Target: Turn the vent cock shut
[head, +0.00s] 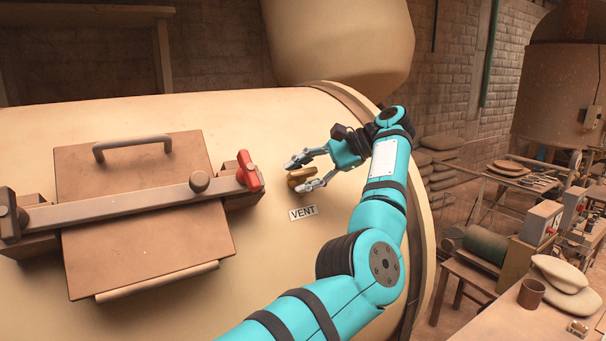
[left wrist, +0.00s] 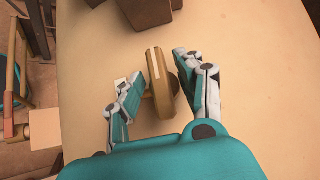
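The vent cock (head: 299,176) is a small brass-coloured handle on the curved cream vessel, just above a label reading VENT (head: 303,212). In the left wrist view, the cock (left wrist: 160,82) shows as a flat, rounded bar standing between my fingers. My left gripper (head: 297,174) is open around it, with one finger on each side. In the left wrist view, my left gripper (left wrist: 157,78) shows a clear gap between the cock and the right finger. The left finger is close to the cock; I cannot tell whether it touches. My right gripper is not in view.
Left of the cock, a brown hatch (head: 145,240) is crossed by a clamp bar (head: 120,207) with a red handle (head: 249,171) near my fingers. The cream vessel (head: 270,270) is bare below the label. Benches with tools and sacks (head: 560,275) stand at the right.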

